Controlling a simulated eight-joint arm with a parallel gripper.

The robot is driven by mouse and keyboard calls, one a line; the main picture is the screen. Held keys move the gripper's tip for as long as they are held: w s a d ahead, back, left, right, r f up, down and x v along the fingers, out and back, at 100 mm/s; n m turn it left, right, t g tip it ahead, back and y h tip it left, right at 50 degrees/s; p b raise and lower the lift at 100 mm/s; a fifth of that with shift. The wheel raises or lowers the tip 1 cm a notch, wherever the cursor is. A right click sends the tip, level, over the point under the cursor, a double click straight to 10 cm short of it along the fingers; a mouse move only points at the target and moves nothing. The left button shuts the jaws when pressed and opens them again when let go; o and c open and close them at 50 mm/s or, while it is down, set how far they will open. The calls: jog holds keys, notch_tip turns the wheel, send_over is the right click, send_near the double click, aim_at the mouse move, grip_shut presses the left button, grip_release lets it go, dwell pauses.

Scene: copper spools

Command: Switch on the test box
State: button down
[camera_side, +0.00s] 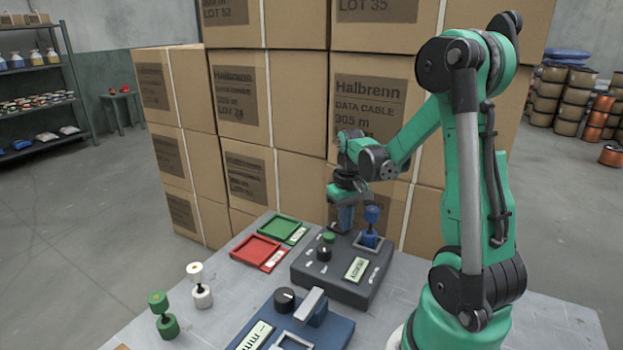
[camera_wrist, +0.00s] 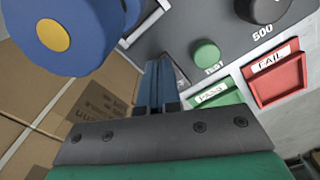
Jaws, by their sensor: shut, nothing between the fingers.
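The test box (camera_side: 335,282) is a dark grey unit on the table, with a green button (camera_side: 328,237), a black knob (camera_side: 323,253) and a display (camera_side: 357,268). A blue spool (camera_side: 371,218) stands upright in a square holder at its back right; the spool fills the upper left of the wrist view (camera_wrist: 65,35). My gripper (camera_side: 346,228) points down at the box's back edge, left of the spool. In the wrist view my gripper (camera_wrist: 160,65) is shut and empty, its tips close to a dark recess in the panel. The fingers partly hide that recess; I cannot tell contact. The green button (camera_wrist: 205,52) is apart from the tips.
A green tray (camera_side: 280,229) and a red tray (camera_side: 255,250) lie left of the box. A white spool (camera_side: 197,283) and green spool (camera_side: 162,316) stand front left. A blue instrument (camera_side: 335,332) with a lever is in front. Stacked cartons (camera_side: 240,140) rise behind.

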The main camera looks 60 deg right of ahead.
jog(key=shift+r, duration=3.55)
jog(key=shift+a, duration=0.1)
jog(key=w+a+r+n+t, duration=0.1)
jog(key=a+n+t, duration=0.2)
jog(key=a, duration=0.7)
jog(key=w+a+r+n+t, duration=0.1)
jog(key=w+a+n+t, duration=0.1)
jog(key=a, duration=0.8)
jog(key=shift+w+n+t, duration=0.3)
jog(key=shift+n+t, duration=0.2)
jog(key=shift+t, duration=0.6)
